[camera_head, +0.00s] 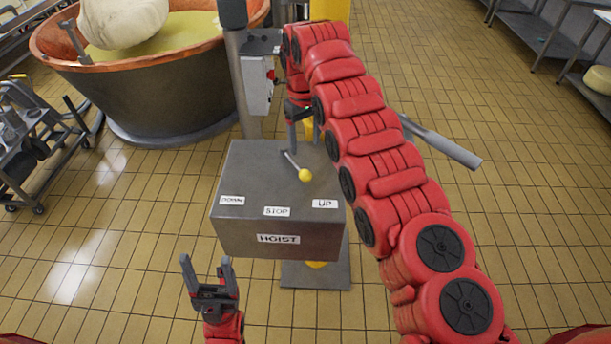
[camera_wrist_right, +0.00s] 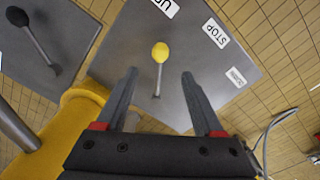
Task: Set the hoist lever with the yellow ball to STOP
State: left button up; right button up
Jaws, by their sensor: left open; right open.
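The hoist lever is a thin grey rod with a yellow ball (camera_head: 305,175) on its end, on top of the grey HOIST box (camera_head: 250,180). It points toward the UP label (camera_head: 325,203). The STOP label (camera_head: 277,211) is at the middle of the front edge, and the DOWN label (camera_head: 232,200) is at the left. My right gripper (camera_wrist_right: 160,75) is open at the back of the box. In the right wrist view the rod lies between its fingers, apparently untouched, with the ball (camera_wrist_right: 160,52) beyond the fingertips. My left gripper (camera_head: 206,262) is open and empty, in front of the box.
A copper vat (camera_head: 150,85) stands at the back left, with a wheeled cart (camera_head: 40,135) before it. A post with a switch box (camera_head: 257,85) rises behind the HOIST box. A second lever with a black ball (camera_wrist_right: 17,16) shows in the right wrist view.

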jog(key=p, duration=0.3)
send_over(306, 172)
jog(key=f, duration=0.5)
jog(key=shift+s+a+f, duration=0.1)
jog(key=shift+s+f, duration=0.25)
jog(key=shift+f, duration=0.05)
jog(key=f, duration=0.3)
jog(key=f+p, duration=0.1)
jog(key=shift+w+f, duration=0.25)
jog(key=shift+w, duration=0.05)
jog(key=shift+f, duration=0.7)
grip_shut()
